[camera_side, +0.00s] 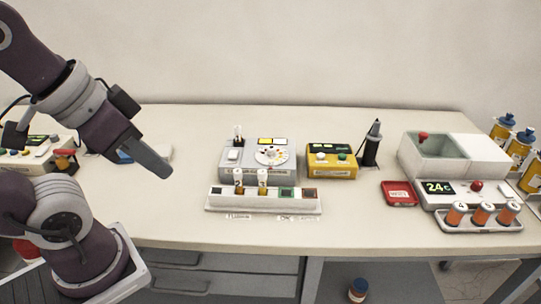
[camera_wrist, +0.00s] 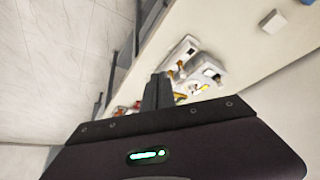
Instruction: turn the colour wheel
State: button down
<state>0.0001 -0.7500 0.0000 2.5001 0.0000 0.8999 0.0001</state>
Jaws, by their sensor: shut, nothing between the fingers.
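The colour wheel (camera_side: 272,156) is a pale disc with coloured marks on top of a grey instrument (camera_side: 229,166) near the middle of the table. My gripper (camera_side: 165,174) is shut and empty, up and to the left of the instrument, well apart from the wheel. In the wrist view my gripper's fingers (camera_wrist: 158,90) are together and point toward the table.
A white rack (camera_side: 265,203) with small vials stands in front of the instrument. A yellow box (camera_side: 331,161) and a black pen-like tool on a stand (camera_side: 372,145) are to its right. Further right are a red tray (camera_side: 399,193) and a grey bath unit (camera_side: 436,155). Table between gripper and instrument is clear.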

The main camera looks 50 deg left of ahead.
jog(key=c, duration=1.8)
grip_release()
jog(key=shift+w+r, duration=0.1)
jog(key=shift+w, duration=0.05)
jog(key=shift+c, duration=0.2)
jog(key=o, duration=0.6)
jog(key=w+r+n+g, duration=0.1)
jog(key=w+r+n, duration=0.1)
jog(key=w, duration=0.4)
jog(key=shift+w+a+r, duration=0.4)
jog(key=shift+a, duration=0.05)
jog(key=n+g, duration=0.4)
jog(key=n, duration=0.5)
send_over(271, 147)
notch_tip(271, 147, down, 12)
jog(key=shift+s+f, duration=0.1)
notch_tip(271, 147, down, 6)
jog(key=shift+d+r, duration=0.1)
jog(key=shift+f, duration=0.5)
